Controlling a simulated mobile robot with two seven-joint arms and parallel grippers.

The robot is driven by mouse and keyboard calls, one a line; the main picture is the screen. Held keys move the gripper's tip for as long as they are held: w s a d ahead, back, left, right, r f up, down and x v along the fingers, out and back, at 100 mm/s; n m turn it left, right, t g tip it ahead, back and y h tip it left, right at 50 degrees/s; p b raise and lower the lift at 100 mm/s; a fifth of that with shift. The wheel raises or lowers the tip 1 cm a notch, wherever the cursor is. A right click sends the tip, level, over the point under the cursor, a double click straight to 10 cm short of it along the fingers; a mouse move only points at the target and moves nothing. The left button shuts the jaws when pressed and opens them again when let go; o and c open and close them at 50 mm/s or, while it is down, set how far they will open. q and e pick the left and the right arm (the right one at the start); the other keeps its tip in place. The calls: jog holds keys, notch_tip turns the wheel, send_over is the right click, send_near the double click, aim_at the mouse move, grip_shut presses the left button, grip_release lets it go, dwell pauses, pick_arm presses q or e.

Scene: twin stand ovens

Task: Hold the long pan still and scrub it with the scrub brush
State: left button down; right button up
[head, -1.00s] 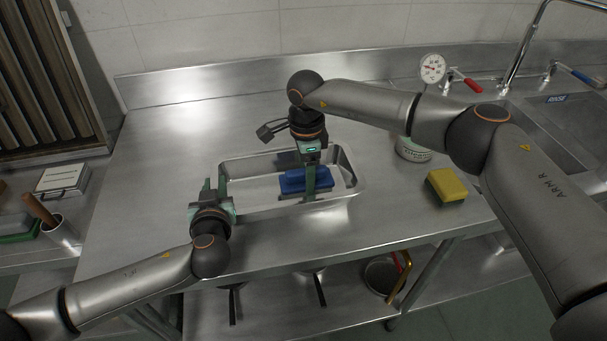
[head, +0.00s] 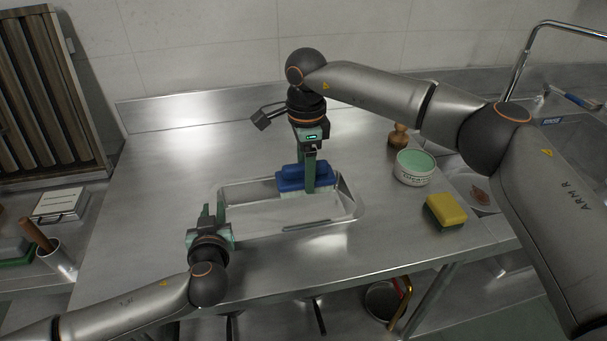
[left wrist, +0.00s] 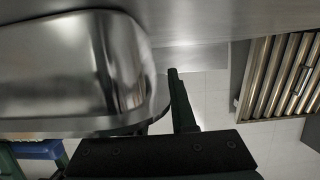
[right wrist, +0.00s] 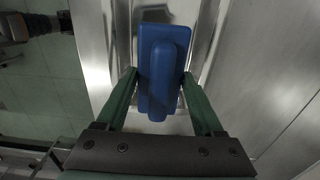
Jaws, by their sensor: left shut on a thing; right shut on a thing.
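The long pan (head: 250,214) is a shallow steel pan lying on the steel counter; its end also shows in the left wrist view (left wrist: 70,65). My left gripper (head: 212,214) is shut on the pan's left-end rim, with one finger inside the pan (left wrist: 140,85). The scrub brush (head: 290,181) is a blue block with a raised grip. My right gripper (head: 310,180) is shut on it from above, its fingers on either side of the grip (right wrist: 160,78). The brush is at the pan's back right, by the back wall. Its underside is hidden, so contact is unclear.
A yellow sponge (head: 446,209) and a green-topped tub (head: 414,167) stand right of the pan, with a wooden-topped item (head: 398,136) behind. The sink (head: 575,135) is at far right. Pans sit on the lower shelf. Counter left of the pan is clear.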

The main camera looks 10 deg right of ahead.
jog(key=d+r, duration=0.3)
jog(key=d, duration=0.7)
jog(key=shift+d, duration=0.3)
pick_arm(q)
jog(key=c, duration=0.7)
grip_release()
jog(key=shift+o, duration=0.2)
pick_arm(e)
jog(key=shift+f, duration=0.1)
pick_arm(q)
jog(key=v, duration=1.2)
